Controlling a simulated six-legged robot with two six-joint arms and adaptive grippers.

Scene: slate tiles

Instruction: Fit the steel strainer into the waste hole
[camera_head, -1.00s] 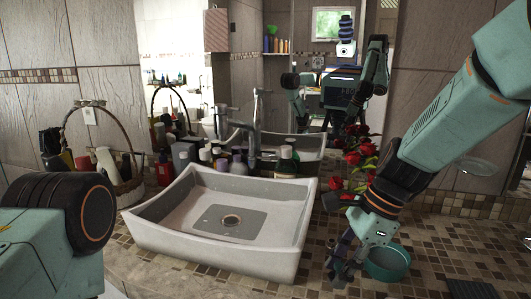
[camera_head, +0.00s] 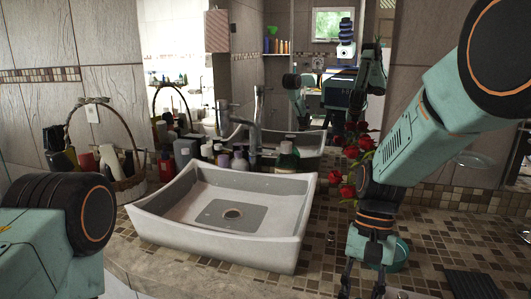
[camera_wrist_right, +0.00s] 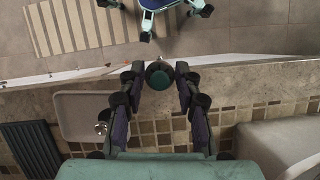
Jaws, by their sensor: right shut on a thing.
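The waste hole (camera_head: 233,213) is a dark round opening with a metal rim in the floor of the white sink (camera_head: 285,255). My right gripper (camera_head: 361,292) points down over the counter, right of the sink, its tips at the picture's lower edge. My left gripper is outside the view.
A teal bowl (camera_head: 401,254) stands behind my right wrist, partly hidden. The grey tray (camera_wrist_right: 75,105) and a black ridged mat (camera_wrist_right: 28,148) lie on the tiled counter. Red roses (camera_head: 347,191), bottles (camera_head: 240,163), the tap (camera_head: 256,125) and a basket (camera_head: 130,186) stand around the sink.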

